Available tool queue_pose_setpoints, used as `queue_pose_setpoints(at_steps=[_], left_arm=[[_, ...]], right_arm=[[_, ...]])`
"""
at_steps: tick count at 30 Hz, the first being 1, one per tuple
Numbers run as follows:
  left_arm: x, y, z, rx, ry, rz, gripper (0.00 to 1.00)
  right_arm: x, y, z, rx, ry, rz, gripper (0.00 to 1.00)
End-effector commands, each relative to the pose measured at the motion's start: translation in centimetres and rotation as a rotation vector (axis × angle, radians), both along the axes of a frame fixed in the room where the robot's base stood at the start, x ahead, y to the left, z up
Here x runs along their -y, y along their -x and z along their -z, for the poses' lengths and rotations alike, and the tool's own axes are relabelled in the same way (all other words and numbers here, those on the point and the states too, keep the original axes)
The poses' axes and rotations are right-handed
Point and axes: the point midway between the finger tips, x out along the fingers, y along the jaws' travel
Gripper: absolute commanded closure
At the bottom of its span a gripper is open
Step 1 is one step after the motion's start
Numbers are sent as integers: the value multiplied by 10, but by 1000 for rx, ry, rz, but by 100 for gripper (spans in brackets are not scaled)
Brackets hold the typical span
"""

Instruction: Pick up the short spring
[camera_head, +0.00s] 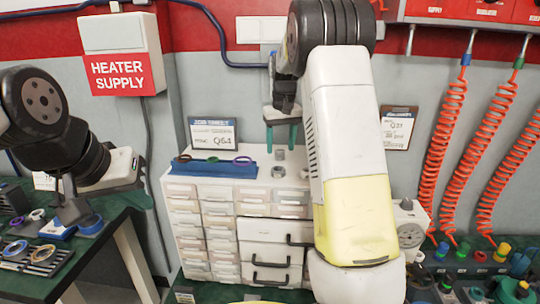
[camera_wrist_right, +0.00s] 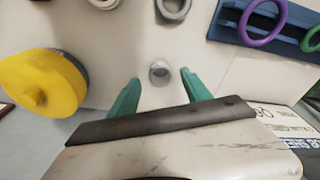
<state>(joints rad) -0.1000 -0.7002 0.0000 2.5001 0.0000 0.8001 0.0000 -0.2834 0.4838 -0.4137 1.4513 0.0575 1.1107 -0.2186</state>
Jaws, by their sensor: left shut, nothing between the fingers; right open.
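A small upright metal cylinder (camera_wrist_right: 159,72), which looks like the short spring, stands on the white cabinet top between my right gripper's fingers in the right wrist view. It appears as a small grey piece in the head view (camera_head: 280,154). My right gripper (camera_head: 281,137) is open, its teal fingers pointing down above the cabinet top; no contact with the cylinder is visible. Two larger metal rings or springs, one of them here (camera_wrist_right: 173,8), stand beyond it. My left gripper (camera_head: 120,178) is shut and empty over the left table; its fingertips are hard to make out.
A blue holder (camera_head: 215,168) with coloured rings lies on the cabinet (camera_head: 228,196), beside a Q64 sign (camera_head: 213,133). A yellow round knob (camera_wrist_right: 40,82) is close on the left in the wrist view. The left table (camera_head: 118,222) holds rings and a rack.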

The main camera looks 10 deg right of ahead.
Motion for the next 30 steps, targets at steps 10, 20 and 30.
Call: queue_pose_setpoints(at_steps=[10, 20, 30], left_arm=[[0, 0, 0, 0, 0, 0, 100], [0, 0, 0, 0, 0, 0, 100], [0, 0, 0, 0, 0, 0, 100]], right_arm=[[-1, -2, 15, 1, -1, -1, 43], [-1, -1, 15, 1, -1, -1, 100], [-1, -2, 13, 2, -1, -1, 100]])
